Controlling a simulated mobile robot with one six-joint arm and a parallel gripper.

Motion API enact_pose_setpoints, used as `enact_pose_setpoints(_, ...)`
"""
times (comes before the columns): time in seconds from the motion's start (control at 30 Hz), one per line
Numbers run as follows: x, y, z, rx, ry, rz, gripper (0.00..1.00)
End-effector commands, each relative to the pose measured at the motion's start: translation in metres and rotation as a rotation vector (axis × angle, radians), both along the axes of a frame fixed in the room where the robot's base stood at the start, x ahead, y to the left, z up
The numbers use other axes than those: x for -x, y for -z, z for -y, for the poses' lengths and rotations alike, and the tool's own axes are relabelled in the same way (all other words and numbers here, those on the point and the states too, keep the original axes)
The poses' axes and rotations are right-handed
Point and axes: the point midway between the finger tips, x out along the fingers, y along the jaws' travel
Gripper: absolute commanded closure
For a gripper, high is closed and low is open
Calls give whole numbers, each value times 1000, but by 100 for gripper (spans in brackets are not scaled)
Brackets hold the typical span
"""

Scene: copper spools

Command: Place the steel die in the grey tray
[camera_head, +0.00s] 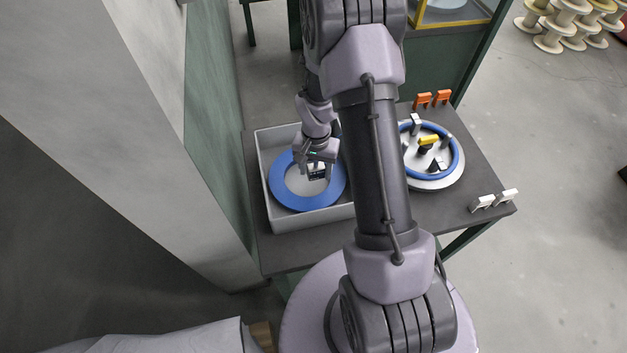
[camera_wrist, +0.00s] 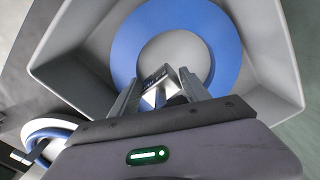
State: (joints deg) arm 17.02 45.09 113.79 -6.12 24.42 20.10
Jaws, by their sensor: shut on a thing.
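The grey tray (camera_head: 312,219) stands on the left of the dark table, and its sloped wall fills much of the wrist view (camera_wrist: 272,50). A flat blue ring (camera_head: 282,192) with a pale centre lies in it. My gripper (camera_head: 317,168) is over the ring's open middle, inside the tray's outline. In the wrist view its fingers (camera_wrist: 158,90) are closed on the small shiny steel die (camera_wrist: 160,88), partly hidden between them. I cannot tell whether the die touches the tray floor.
Right of my arm, a round white plate (camera_head: 440,184) carries a blue ring, a yellow-topped piece (camera_head: 428,140) and several small blocks. Orange clips (camera_head: 432,99) and white clips (camera_head: 494,199) stand near the table edges. A grey-green wall (camera_head: 212,110) is close on the left.

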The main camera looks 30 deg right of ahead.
Motion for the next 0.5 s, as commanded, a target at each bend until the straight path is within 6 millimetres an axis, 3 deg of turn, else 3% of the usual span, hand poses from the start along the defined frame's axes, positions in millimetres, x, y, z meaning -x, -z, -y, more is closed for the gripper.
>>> enact_pose_setpoints(0.23,0,40,0,0,-2,-1,100)
enact_pose_setpoints(0.5,0,40,0,1,-1,1,100)
